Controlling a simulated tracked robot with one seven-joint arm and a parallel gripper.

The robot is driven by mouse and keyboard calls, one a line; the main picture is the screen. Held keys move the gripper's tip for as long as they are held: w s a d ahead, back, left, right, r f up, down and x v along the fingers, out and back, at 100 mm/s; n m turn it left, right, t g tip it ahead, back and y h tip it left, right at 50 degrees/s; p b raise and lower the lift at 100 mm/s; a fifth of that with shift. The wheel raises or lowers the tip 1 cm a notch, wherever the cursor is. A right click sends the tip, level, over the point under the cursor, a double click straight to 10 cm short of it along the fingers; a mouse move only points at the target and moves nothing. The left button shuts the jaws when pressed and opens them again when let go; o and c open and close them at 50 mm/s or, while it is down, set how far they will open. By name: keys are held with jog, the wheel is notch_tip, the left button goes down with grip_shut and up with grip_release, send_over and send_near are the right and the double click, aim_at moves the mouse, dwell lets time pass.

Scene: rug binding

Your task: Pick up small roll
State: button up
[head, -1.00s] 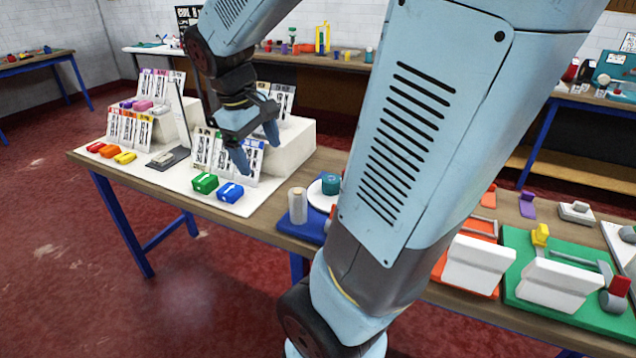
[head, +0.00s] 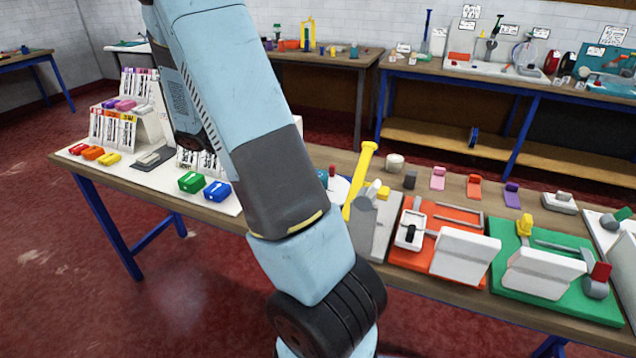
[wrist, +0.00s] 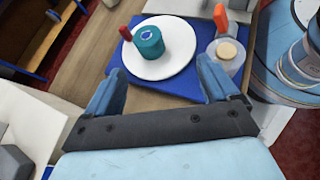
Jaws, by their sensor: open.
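A teal roll (wrist: 150,41) stands upright on a white disc (wrist: 178,66) on a blue board (wrist: 120,85) in the wrist view. A pale roll with a cream top (wrist: 226,52) stands on the board's right side. I cannot tell which of the two is meant by the small roll. My gripper (wrist: 160,78) is open and empty, its blue fingers apart on the near side of the disc. The right finger is close to the pale roll.
A red knob (wrist: 125,33) stands beside the teal roll, and an orange-topped post (wrist: 221,17) behind the pale roll. In the head view, a grey station with a yellow handle (head: 358,180), an orange board (head: 468,218) and a green board (head: 595,307) stand to the right.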

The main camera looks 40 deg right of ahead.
jog(key=shift+n+g+h, duration=0.4)
jog(key=shift+n+h, duration=0.2)
jog(key=shift+h, duration=0.1)
jog(key=s+d+f, duration=0.1)
jog(key=d, duration=0.1)
jog(key=s+d+f, duration=0.1)
jog(key=d+f, duration=0.1)
jog(key=d, duration=0.1)
jog(key=s+d+f, duration=0.1)
jog(key=d+f, duration=0.1)
jog(key=shift+s+d+f, duration=0.2)
jog(key=shift+s+d, duration=0.15)
jog(key=shift+d, duration=0.05)
jog(key=shift+f+x, duration=0.15)
jog(key=shift+x, duration=1.15)
jog(key=shift+f+x, duration=0.15)
jog(key=shift+x, duration=1.2)
jog(key=shift+w, duration=0.15)
jog(key=c, duration=1.2)
jog(key=shift+r, duration=0.1)
jog(key=shift+r, duration=0.1)
